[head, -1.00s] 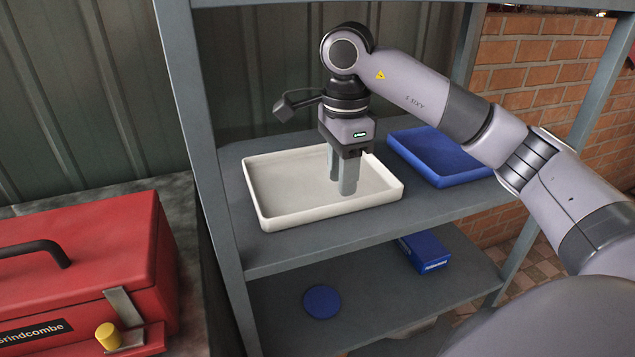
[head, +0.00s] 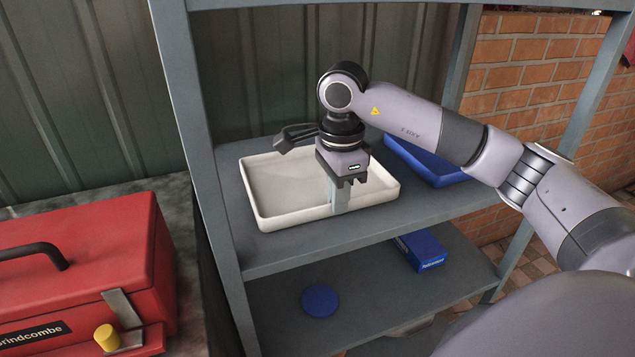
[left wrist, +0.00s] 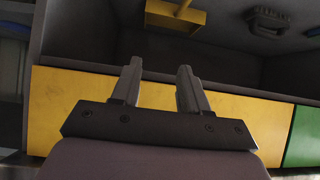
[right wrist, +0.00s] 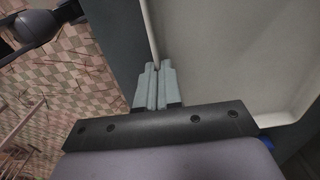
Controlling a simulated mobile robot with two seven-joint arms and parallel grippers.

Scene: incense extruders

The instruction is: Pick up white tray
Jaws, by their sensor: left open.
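The white tray (head: 285,185) is a shallow rectangular tray lying flat on the grey upper shelf. My right gripper (head: 339,203) points down at the tray's front wall, right of its middle. In the right wrist view its two fingers (right wrist: 156,68) are close together with the rim of the white tray (right wrist: 215,45) running in between them, so it is shut on that wall. The tray looks empty. My left gripper (left wrist: 159,72) shows only in the left wrist view, open with nothing between its fingers, facing a yellow panel (left wrist: 75,100).
A blue tray (head: 425,165) lies right of the white one, partly behind my right arm. Grey shelf posts (head: 200,150) stand at the sides. A blue box (head: 420,250) and blue disc (head: 320,300) are on the lower shelf. A red toolbox (head: 90,260) stands at left.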

